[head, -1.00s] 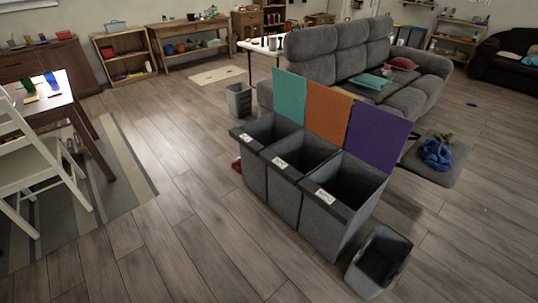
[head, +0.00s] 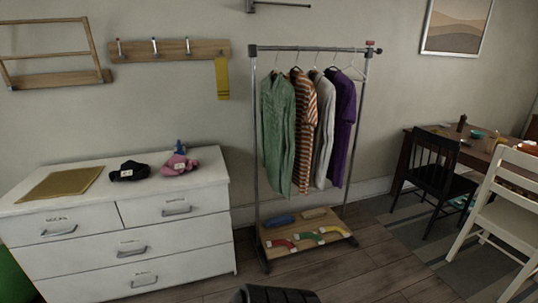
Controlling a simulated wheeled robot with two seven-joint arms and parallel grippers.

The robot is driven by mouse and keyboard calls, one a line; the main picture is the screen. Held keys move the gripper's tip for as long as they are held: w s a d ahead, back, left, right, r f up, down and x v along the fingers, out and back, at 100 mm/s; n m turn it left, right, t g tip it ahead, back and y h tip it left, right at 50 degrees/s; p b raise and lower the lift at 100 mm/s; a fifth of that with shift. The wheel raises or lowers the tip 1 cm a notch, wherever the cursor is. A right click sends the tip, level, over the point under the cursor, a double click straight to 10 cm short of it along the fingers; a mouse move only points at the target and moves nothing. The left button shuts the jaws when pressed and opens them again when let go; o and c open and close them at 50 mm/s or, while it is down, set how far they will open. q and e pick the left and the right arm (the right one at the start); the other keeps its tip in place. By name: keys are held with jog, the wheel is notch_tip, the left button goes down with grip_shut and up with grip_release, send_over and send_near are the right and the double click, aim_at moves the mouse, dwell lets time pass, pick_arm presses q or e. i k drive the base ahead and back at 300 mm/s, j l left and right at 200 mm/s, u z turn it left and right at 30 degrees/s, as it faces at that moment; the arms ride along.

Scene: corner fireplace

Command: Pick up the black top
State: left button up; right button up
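A crumpled black cloth item (head: 130,171) with a small white tag lies on top of the white dresser (head: 170,213), left of the clothes rack. It looks like the black top, but its exact shape is hard to tell. A pink cloth item (head: 179,165), also tagged, lies just to its right, apart from it. Neither of my grippers is in view.
A mustard mat (head: 60,185) lies at the dresser's left. A wheeled clothes rack (head: 310,47) with several hanging garments stands right of the dresser. A dark ribbed object (head: 275,294) shows at the bottom edge. Chairs and a table stand at right; floor between is clear.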

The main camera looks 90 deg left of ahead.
aim_at(130, 170)
jog(key=u, duration=3.95)
jog(key=i+j+z, duration=0.25)
jog(key=i+j, duration=0.4)
jog(key=i, duration=0.15)
